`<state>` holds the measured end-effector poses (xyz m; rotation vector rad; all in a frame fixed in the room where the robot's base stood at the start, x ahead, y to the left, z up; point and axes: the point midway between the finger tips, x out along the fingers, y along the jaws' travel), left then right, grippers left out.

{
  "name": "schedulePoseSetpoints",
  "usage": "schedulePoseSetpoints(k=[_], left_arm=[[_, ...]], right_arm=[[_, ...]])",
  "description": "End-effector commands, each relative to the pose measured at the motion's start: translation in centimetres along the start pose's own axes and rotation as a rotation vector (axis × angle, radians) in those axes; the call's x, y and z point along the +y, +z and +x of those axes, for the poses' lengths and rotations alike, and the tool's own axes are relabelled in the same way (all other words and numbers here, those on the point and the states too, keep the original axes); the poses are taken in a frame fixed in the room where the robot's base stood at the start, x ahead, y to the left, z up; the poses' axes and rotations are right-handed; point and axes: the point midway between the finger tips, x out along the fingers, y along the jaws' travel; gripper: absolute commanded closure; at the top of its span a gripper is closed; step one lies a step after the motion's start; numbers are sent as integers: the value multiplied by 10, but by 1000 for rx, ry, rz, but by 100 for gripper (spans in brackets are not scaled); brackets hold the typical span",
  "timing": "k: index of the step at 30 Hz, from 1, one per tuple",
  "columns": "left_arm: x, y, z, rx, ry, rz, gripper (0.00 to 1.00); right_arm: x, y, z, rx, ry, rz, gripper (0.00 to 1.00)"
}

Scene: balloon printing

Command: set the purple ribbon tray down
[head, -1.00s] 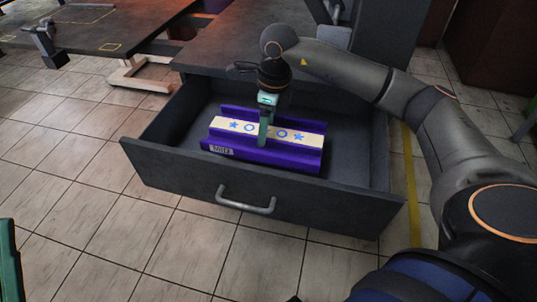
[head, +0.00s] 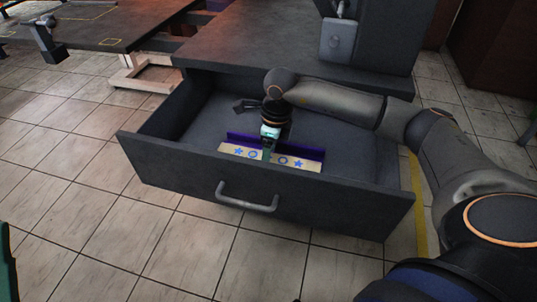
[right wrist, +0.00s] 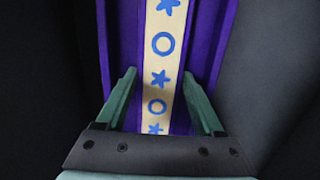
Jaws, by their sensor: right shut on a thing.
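The purple ribbon tray (head: 287,147) is inside the open drawer, its near side hidden by the drawer front. A cream ribbon strip with blue stars and circles (head: 235,151) lies along it. My right gripper (head: 267,153) reaches down from above and is shut on the tray near its middle. In the right wrist view its green fingers (right wrist: 160,80) stand on either side of the strip, against the tray (right wrist: 207,45). I cannot see whether the tray touches the drawer floor. My left gripper is not clearly in view.
The dark grey drawer (head: 160,165) surrounds the tray, with bare floor room behind and beside it. A metal handle (head: 247,198) is on its front. A dark desk top (head: 270,50) lies behind and above. A green piece (head: 5,265) shows at the left edge, unidentified.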

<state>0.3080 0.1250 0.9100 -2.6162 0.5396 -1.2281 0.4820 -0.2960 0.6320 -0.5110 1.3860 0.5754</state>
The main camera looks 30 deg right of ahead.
Motion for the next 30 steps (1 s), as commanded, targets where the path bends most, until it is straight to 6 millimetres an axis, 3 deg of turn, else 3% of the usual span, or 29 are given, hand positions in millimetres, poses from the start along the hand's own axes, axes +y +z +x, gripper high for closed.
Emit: schedulePoseSetpoints(k=[6, 7, 14, 23, 26, 30], left_arm=[[1, 1, -2, 0, -1, -2, 100], [1, 1, -2, 0, -1, -3, 100], [0, 1, -1, -1, -1, -4, 100], [0, 0, 0, -1, 0, -4, 100], [-1, -2, 3, 0, 2, 0, 100], [-3, -9, 9, 2, 5, 10, 100]], right_arm=[[0, 0, 2, -2, 0, -1, 100], [0, 0, 3, 0, 0, -1, 29], [0, 0, 2, 0, 0, -1, 4], [0, 0, 0, 0, 0, -1, 1], [0, 1, -9, -1, -1, -1, 1], [0, 1, -35, -3, -2, -2, 1]])
